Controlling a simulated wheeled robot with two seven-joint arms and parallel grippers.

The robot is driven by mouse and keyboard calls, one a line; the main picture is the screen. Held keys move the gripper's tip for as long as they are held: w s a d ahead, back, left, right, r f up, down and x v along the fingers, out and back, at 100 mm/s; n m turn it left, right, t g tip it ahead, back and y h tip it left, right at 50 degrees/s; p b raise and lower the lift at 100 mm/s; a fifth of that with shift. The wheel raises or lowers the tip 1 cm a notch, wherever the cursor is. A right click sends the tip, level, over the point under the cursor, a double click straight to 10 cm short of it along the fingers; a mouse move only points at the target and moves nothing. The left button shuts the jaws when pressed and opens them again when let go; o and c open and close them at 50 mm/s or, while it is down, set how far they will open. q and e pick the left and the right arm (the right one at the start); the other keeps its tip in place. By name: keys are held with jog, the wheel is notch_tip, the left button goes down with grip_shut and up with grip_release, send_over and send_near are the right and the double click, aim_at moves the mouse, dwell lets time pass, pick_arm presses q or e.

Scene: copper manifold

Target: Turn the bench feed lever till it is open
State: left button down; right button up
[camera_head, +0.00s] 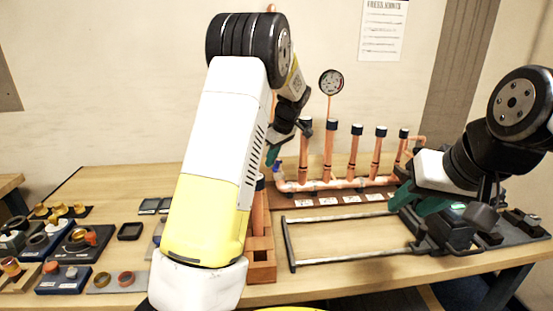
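The copper manifold (330,183) lies along the back of the bench, with several upright pipes with dark caps and a round gauge (331,82) on a thin stem. A small blue part (277,166) shows at its left end; I cannot tell whether it is the bench feed lever. My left gripper (282,146) points down just above this part, with one teal finger showing; contact and opening are unclear. My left arm hides much of the area in front. My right gripper (418,200), with teal fingers, is at the right, by the manifold's right end; its opening is unclear.
A metal bar frame (345,218) lies on the bench in front of the manifold. A wooden rack (262,250) stands beside my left arm. Trays of fittings (75,240) fill the left side. Dark tools and a mat (515,232) lie at the right.

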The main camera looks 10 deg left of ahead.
pick_arm(q)
jog(key=shift+d, duration=0.25)
dwell(0.4)
